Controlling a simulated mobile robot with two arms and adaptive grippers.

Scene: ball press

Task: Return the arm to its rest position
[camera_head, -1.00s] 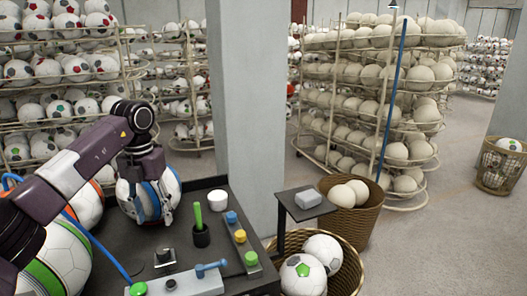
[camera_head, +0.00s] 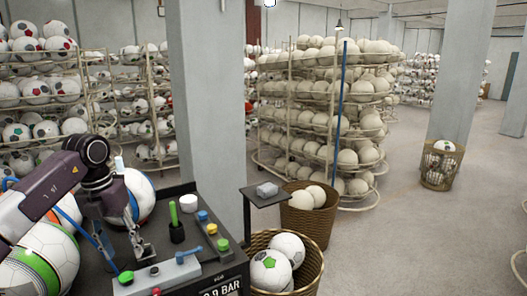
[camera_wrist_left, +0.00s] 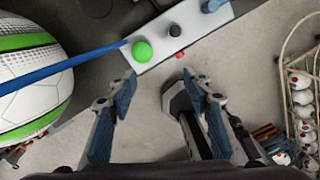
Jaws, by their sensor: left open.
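My left arm comes in from the left in the head view. Its gripper (camera_head: 122,250) is open with nothing between the fingers, near the control box at the front of the dark table. The control box (camera_head: 182,272) has a green button (camera_head: 126,277) and a blue lever (camera_head: 189,255). In the wrist view the green button (camera_wrist_left: 142,52) is just beyond the fingers. My right gripper is not in view.
A white, green-striped ball (camera_head: 42,262) sits left of the table, and another ball (camera_head: 140,195) stands behind the gripper. A blue hose (camera_wrist_left: 62,72) runs to the box's left end. A basket of balls (camera_head: 300,283) stands right of the table. Open floor lies further right.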

